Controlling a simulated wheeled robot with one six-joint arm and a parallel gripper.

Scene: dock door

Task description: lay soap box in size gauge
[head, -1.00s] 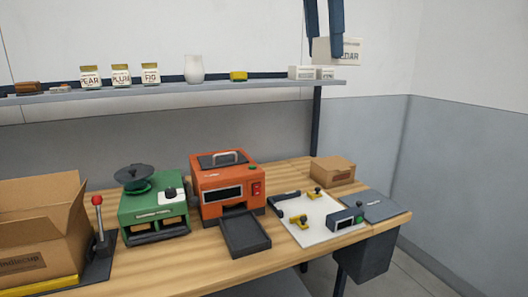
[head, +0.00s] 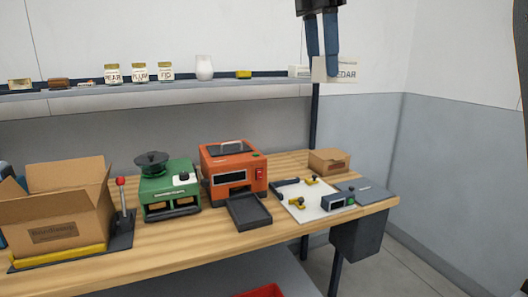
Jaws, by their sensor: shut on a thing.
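My gripper (head: 322,58) hangs at the top of the head view with both dark blue fingers pointing down. It is shut on a white soap box (head: 346,73) whose label reads "EDAR" in part; the fingers cover some of it. The box is in the air, in front of the shelf's right end in the picture. The size gauge seems to be the white plate (head: 310,213) on the right part of the bench, with a dark rail, yellow clamps and a small dark display unit (head: 338,202). The plate's middle looks bare.
An orange machine (head: 233,172), a green machine (head: 168,192) and a dark tray (head: 249,212) stand left of the plate. A cardboard box (head: 329,161) stands behind it.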

